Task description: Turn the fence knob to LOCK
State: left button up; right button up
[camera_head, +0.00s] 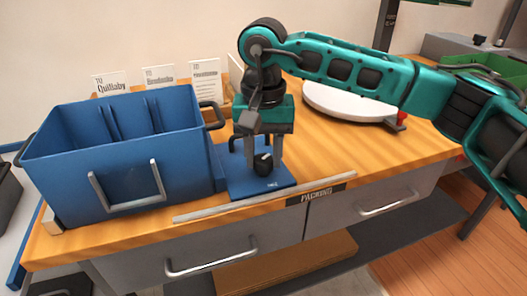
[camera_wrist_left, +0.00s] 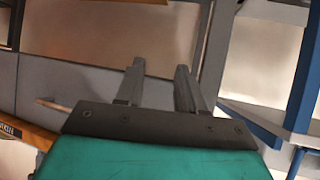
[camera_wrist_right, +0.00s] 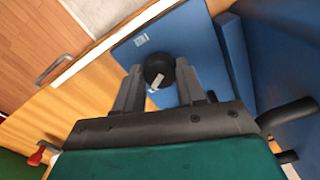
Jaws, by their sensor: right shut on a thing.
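The fence knob (camera_head: 263,164) is a small round black knob standing on a blue plate (camera_head: 245,186) at the table's front. My right gripper (camera_head: 264,160) comes down from above with one finger on each side of the knob, shut on it. In the right wrist view the knob (camera_wrist_right: 159,70) sits between the fingertips and has a white mark on its top, toward the gripper side. The LOCK lettering cannot be read; a small white label (camera_wrist_right: 141,41) lies on the plate. My left gripper (camera_wrist_left: 158,75) shows only in its own wrist view, empty, its fingers apart.
A large blue bin (camera_head: 120,150) with grey handles stands left of the plate. A metal strip (camera_head: 225,207) and a PACKING label (camera_head: 318,194) run along the table's front edge. A white round disc (camera_head: 345,103) lies behind, and name cards (camera_head: 112,84) stand at the back.

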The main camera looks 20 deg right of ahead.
aim_at(264, 159)
jog(key=o, duration=1.1)
jog(key=shift+c, duration=0.2)
jog(key=shift+r, duration=0.1)
notch_tip(264, 159, up, 13)
jog(key=p, duration=0.2)
